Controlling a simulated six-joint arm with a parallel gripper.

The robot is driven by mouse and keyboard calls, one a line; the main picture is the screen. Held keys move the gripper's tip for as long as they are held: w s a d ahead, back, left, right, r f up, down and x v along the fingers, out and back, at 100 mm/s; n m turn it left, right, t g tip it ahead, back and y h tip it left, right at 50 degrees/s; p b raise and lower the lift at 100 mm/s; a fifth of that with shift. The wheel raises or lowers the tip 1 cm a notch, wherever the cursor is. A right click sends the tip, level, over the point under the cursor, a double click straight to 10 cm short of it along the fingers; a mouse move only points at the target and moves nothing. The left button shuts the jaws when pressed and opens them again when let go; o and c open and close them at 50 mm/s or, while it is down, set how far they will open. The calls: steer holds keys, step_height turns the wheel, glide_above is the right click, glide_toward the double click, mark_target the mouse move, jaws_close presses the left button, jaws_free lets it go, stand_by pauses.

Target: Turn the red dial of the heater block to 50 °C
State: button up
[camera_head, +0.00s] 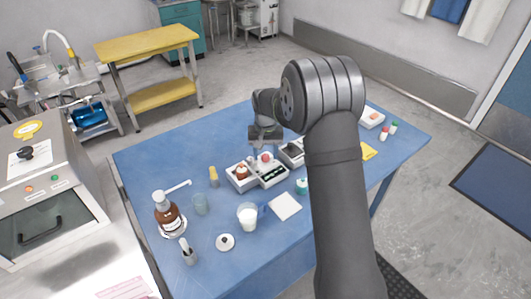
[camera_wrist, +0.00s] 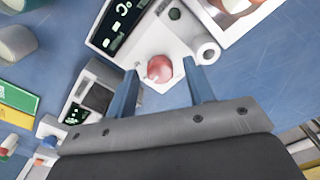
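The red dial (camera_wrist: 160,68) is a round knob on the white top of the heater block (camera_wrist: 146,45) in the wrist view. A dark display (camera_wrist: 115,28) with light characters lies at its upper left; I cannot read a temperature. My gripper (camera_wrist: 161,68) is open, one blue finger on either side of the dial, with visible gaps. I cannot tell how far above the dial the fingertips are. In the head view, the red dial (camera_head: 266,157) shows just below my gripper (camera_head: 266,151), on the white block (camera_head: 272,182).
Another white device (camera_head: 291,153) stands just right of the heater block. The blue table (camera_head: 150,160) is clear at the back left.

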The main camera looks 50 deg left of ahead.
mark_target(265, 156)
step_height(265, 156, up, 18)
steer(key=shift+f, duration=0.25)
stand_by(0.3)
steer(key=shift+f, duration=0.1)
step_height(265, 156, down, 17)
steer(key=shift+f, duration=0.15)
stand_by(0.6)
